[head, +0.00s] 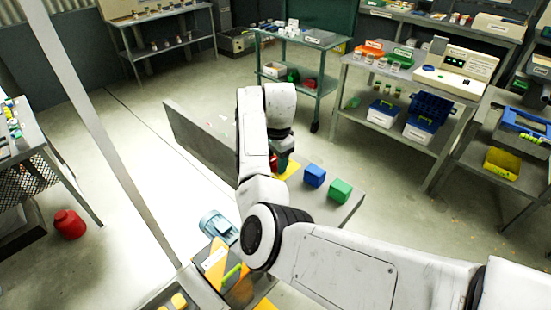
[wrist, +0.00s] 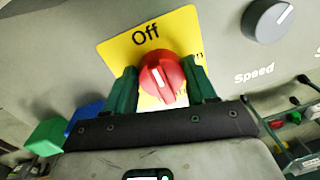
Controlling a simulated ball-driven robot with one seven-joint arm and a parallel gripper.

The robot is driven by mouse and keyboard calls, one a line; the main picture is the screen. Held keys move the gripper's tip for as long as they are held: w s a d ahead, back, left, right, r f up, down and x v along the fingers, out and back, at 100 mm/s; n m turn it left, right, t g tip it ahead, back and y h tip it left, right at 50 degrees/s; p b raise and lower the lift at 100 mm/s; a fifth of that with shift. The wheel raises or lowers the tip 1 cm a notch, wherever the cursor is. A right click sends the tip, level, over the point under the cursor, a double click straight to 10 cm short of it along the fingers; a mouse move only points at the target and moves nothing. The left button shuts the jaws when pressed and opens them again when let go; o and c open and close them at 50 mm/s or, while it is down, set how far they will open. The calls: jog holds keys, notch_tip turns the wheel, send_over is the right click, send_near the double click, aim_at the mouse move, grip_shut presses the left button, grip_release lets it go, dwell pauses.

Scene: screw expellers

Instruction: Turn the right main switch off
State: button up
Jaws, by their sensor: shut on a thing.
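The red rotary switch (wrist: 163,82) sits on a yellow plate (wrist: 122,50) marked "Off" at the top, with a second label at the right partly hidden by a finger. Its white mark points up, roughly toward "Off". My gripper (wrist: 161,88) has its green fingers on either side of the red knob, shut on it. In the head view, my gripper (head: 281,162) is at the grey panel, largely hidden by my arm. A bit of the red knob (head: 273,163) and the yellow plate (head: 292,169) show beside it.
A blue block (head: 315,176) and a green block (head: 340,190) are on the grey panel (head: 205,140), right of the switch. A grey "Speed" knob (wrist: 267,18) is near it in the wrist view. Benches with boxes (head: 428,110) stand behind. A motor (head: 218,227) lies below.

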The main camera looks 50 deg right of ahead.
jog(key=o, duration=1)
jog(key=shift+o, duration=0.2)
notch_tip(320, 180, up, 11)
jog(key=b, duration=0.1)
jog(key=shift+s+b, duration=0.4)
jog(key=shift+a+f, duration=0.1)
jog(key=shift+f, duration=0.05)
